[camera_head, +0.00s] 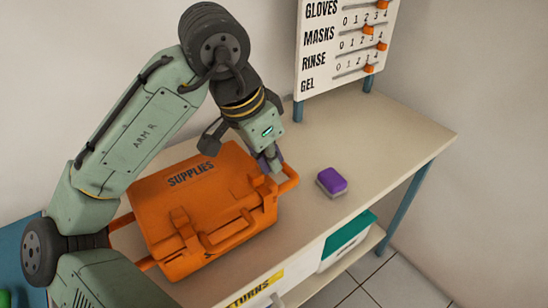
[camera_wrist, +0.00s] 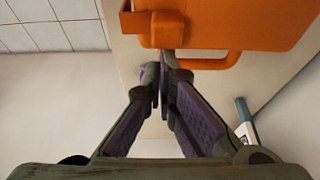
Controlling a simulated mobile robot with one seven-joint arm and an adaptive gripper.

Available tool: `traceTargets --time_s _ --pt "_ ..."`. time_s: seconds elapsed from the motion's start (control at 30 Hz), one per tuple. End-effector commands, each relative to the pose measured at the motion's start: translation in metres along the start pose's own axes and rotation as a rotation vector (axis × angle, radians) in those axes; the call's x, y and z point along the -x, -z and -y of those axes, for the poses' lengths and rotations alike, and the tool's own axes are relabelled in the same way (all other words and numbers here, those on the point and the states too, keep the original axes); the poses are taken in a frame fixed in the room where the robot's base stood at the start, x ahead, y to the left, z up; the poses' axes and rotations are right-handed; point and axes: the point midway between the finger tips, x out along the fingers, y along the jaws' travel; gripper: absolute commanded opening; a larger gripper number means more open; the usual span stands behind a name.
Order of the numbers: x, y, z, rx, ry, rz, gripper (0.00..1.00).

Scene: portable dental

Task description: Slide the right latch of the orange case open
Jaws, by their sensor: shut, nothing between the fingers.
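The orange case (camera_head: 205,178), marked SUPPLIES, sits closed on the bench with its front handle (camera_head: 229,232) between front fittings. My gripper (camera_head: 272,162) is at the case's right end, pointing down, its purple-padded fingers shut and empty. In the wrist view my gripper (camera_wrist: 164,72) has its fingertips just below an orange block (camera_wrist: 162,28) standing out from the case (camera_wrist: 235,22). This block may be the right latch; I cannot tell for sure, nor whether the fingertips touch it. The case's side handle (camera_wrist: 212,62) lies right beside the fingertips.
A purple and grey block (camera_head: 332,182) lies on the bench right of the case. A board with orange sliders (camera_head: 348,40) stands at the back. A white and teal box (camera_head: 346,242) is under the bench's front edge. The bench's right end is clear.

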Motion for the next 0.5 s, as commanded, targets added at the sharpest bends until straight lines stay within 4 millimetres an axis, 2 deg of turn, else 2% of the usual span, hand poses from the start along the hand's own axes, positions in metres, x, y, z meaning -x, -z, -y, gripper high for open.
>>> traceTargets --time_s 0.27,0.5 --pt "0.011 -0.030 0.000 0.002 0.000 -0.002 0.00" --pt "0.011 -0.032 0.000 0.001 0.000 0.001 0.00"
